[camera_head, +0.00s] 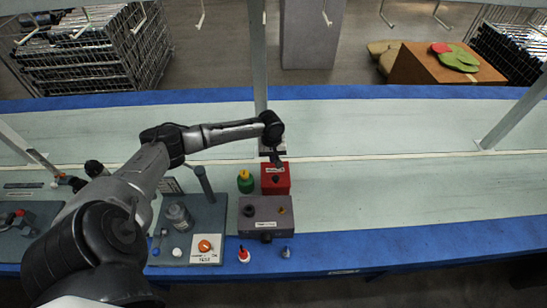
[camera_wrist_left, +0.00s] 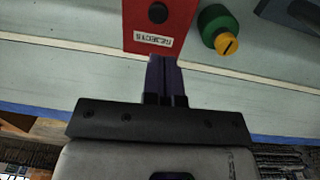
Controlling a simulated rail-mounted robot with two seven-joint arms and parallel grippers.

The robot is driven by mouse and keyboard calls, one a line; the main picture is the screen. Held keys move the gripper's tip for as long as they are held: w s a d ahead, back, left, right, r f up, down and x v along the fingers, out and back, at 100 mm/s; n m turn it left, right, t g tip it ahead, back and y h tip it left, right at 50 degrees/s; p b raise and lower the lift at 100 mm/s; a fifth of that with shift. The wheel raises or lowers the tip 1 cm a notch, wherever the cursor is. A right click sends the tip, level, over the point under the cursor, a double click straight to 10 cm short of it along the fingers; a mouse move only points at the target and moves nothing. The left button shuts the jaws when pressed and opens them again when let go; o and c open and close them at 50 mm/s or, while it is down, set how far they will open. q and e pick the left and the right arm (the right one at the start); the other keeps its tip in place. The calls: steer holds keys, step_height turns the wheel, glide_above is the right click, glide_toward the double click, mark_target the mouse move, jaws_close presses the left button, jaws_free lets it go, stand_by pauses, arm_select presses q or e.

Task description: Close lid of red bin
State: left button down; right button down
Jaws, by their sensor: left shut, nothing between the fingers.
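The red bin (camera_head: 276,182) stands on the pale conveyor-like table, just behind a grey box. Its red top carries a dark round knob and a white label along the far edge. The bin also shows at the top of the left wrist view (camera_wrist_left: 160,30), cut off by the frame edge. No opening into the bin shows, but I cannot tell whether the lid sits fully flat. My left gripper (camera_head: 276,160) is shut and empty, at the bin's far side by the label. Its fingers (camera_wrist_left: 165,62) end close to the red edge; contact is unclear. My right gripper is out of view.
The grey box (camera_head: 265,214) is in front. A grey tray (camera_head: 215,222) with a jar stands further left. A post (camera_head: 258,55) rises behind my gripper. The table to the right is clear.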

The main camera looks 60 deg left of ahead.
mark_target(275, 177)
arm_select(q)
steer(key=f+b, duration=0.1)
steer(key=f, duration=0.2)
steer(key=f+b, duration=0.1)
steer(key=f, duration=0.6)
steer(key=shift+w+d+f+b, duration=0.15)
steer(key=shift+d+f+b, duration=0.15)
steer(key=shift+b, duration=0.1)
